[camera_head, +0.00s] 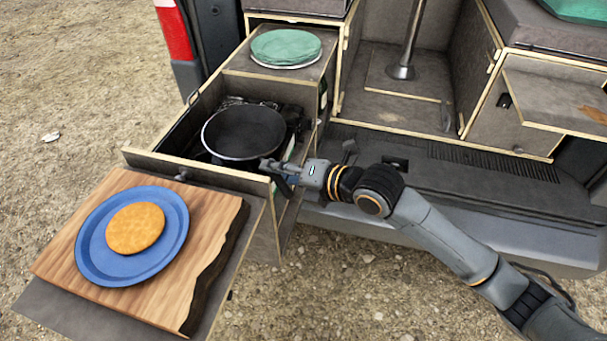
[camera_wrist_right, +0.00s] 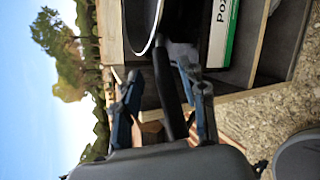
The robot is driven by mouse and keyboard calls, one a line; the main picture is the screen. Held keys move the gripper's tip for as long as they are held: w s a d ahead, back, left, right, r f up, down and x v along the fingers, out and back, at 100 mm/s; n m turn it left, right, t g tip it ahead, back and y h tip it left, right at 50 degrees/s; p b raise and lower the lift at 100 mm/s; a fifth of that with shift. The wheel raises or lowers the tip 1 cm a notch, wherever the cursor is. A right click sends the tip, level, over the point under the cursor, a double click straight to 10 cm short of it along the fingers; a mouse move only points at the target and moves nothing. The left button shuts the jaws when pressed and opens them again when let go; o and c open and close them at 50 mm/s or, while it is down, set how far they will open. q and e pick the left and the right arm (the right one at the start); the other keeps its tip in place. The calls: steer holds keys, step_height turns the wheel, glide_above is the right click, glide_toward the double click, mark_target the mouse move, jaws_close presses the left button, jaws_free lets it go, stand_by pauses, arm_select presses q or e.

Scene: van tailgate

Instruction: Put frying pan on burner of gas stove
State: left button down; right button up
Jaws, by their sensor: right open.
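The black frying pan (camera_head: 243,134) is in the open drawer box, over the dark gas stove (camera_head: 291,114). The pan hides the burner beneath it, and I cannot tell whether it rests squarely on it. My right gripper (camera_head: 270,165) is at the pan's near right side, by its handle. In the right wrist view the black handle (camera_wrist_right: 167,95) runs between the two spread fingers of my right gripper (camera_wrist_right: 160,75). The fingers stand apart, and no firm grip shows. The pan's pale rim (camera_wrist_right: 147,45) shows beyond them. My left gripper is not in view.
A wooden board (camera_head: 215,215) with a blue plate (camera_head: 90,250) and an orange-brown round food (camera_head: 135,228) lies in front of the drawer. A green-topped round item (camera_head: 286,47) sits behind the stove. A green-white box (camera_wrist_right: 222,45) stands beside the handle.

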steer(key=b+v, duration=0.1)
steer(key=v, duration=0.9)
